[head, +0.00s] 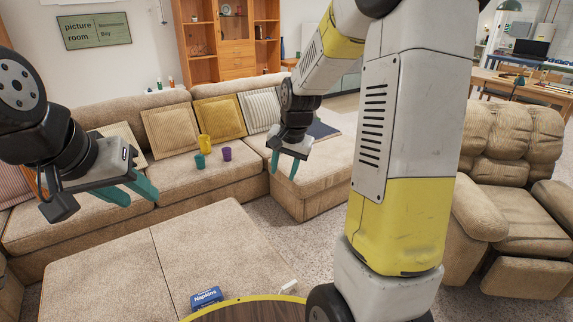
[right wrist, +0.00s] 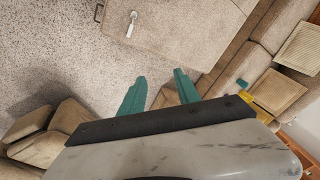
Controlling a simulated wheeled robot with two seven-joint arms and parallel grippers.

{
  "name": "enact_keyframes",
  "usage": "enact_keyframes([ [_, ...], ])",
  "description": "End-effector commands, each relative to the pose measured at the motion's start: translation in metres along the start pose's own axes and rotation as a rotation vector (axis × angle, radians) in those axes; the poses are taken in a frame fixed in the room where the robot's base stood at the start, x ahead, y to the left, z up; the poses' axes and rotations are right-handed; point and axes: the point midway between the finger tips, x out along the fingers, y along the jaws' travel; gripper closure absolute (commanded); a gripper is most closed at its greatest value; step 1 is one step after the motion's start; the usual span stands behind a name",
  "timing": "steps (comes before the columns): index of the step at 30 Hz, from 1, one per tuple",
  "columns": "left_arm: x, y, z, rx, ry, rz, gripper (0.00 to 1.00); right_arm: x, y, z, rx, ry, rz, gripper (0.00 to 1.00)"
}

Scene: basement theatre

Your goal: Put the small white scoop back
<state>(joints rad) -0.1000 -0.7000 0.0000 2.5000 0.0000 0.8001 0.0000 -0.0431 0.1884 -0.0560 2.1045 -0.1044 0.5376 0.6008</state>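The small white scoop (head: 288,286) lies on the near right part of the beige ottoman (head: 110,265), close to its edge. In the right wrist view a small white piece, which looks like the scoop (right wrist: 131,24), lies on the ottoman top. My right gripper (head: 284,170) is open and empty, in the air beyond the ottoman, fingers pointing down. Its fingers also show apart in the right wrist view (right wrist: 160,78). My left gripper (head: 142,199) is open and empty at the left, above the sofa side of the ottoman.
A blue napkins box (head: 207,298) is on the ottoman, left of the scoop. A round wooden table with a yellow rim (head: 250,300) is at the bottom. Yellow (head: 205,144), teal (head: 199,160) and purple (head: 227,153) cups stand on the sofa. A recliner (head: 520,200) is right.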

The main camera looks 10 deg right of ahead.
Motion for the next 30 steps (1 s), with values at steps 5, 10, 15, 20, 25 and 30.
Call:
enact_keyframes([
  [5, 0.0, 0.0, 0.0, 0.0, 0.0, 0.0, 0.64, -0.09, 0.009, 0.043, -0.181, 0.058, -0.069, 0.61],
  [10, 0.0, 0.0, 0.0, 0.0, 0.0, 0.0, 0.64, -0.151, 0.028, 0.094, -0.36, 0.117, -0.121, 0.61],
  [15, 0.0, 0.0, 0.0, 0.0, 0.0, 0.0, 0.64, -0.182, 0.047, 0.14, -0.508, 0.168, -0.152, 0.61],
  [20, 0.0, 0.0, 0.0, 0.0, 0.0, 0.0, 0.64, -0.192, 0.057, 0.162, -0.586, 0.194, -0.164, 0.61],
  [25, 0.0, 0.0, 0.0, 0.0, 0.0, 0.0, 0.64, -0.194, 0.059, 0.167, -0.604, 0.198, -0.166, 0.61],
  [30, 0.0, 0.0, 0.0, 0.0, 0.0, 0.0, 0.64, -0.194, 0.059, 0.167, -0.602, 0.198, -0.166, 0.61],
])
